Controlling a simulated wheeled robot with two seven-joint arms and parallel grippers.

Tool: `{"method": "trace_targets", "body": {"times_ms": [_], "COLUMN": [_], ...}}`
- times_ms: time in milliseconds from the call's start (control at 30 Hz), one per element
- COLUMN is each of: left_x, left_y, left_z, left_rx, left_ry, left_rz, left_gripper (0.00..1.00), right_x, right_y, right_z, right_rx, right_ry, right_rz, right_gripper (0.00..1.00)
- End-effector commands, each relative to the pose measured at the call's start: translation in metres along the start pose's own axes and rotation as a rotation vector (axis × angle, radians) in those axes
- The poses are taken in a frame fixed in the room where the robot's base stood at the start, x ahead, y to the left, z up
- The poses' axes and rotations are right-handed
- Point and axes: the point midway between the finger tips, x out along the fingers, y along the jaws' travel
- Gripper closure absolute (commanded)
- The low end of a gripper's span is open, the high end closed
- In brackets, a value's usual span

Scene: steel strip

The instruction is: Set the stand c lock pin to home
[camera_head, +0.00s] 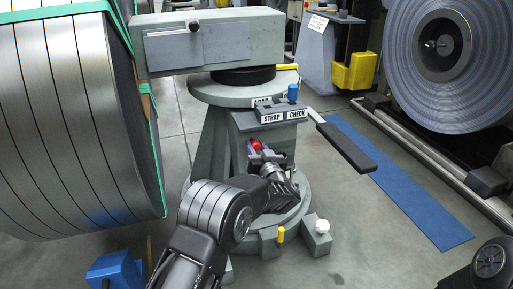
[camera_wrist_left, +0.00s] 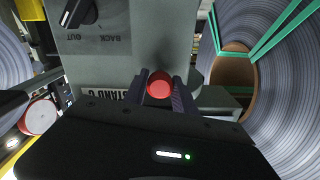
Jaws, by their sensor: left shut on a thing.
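The lock pin shows as a round red knob (camera_wrist_left: 160,85) in the left wrist view, against a grey stand face with a label reading "STAND C" (camera_wrist_left: 103,94), partly covered by a finger. My left gripper (camera_wrist_left: 162,92) is shut on this red knob, with one dark finger on each side. In the head view, the left gripper (camera_head: 258,155) reaches the front of the grey stand (camera_head: 210,140), and a bit of the red knob (camera_head: 256,145) shows there. The pin's shaft is hidden. My right gripper is not in view.
A dark rotary switch (camera_wrist_left: 80,12) and "BACK"/"OUT" lettering show on the stand face. A large strapped steel coil (camera_head: 75,120) stands close on the left.

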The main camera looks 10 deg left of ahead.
Motion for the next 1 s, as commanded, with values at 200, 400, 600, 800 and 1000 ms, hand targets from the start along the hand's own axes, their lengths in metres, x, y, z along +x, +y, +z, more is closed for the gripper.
{"method": "trace_targets", "body": {"times_ms": [200,400,600,800,1000], "left_x": [0.002,0.001,0.0,-0.017,-0.05], "left_y": [-0.002,-0.001,-0.001,0.0,-0.001], "left_z": [-0.002,-0.002,-0.002,-0.004,-0.005], "left_rx": [0.0,0.0,0.0,0.001,0.002], "left_ry": [0.005,0.004,0.003,0.001,0.003], "left_rz": [-0.002,-0.001,0.0,0.002,0.002], "left_gripper": [0.56,0.46,0.46,0.46,0.46], "right_x": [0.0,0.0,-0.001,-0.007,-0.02], "right_y": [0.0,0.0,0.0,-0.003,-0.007], "right_z": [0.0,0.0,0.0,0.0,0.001], "right_rx": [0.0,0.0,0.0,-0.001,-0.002], "right_ry": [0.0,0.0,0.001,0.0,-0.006], "right_rz": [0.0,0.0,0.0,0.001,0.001], "right_gripper": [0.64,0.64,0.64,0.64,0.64]}}
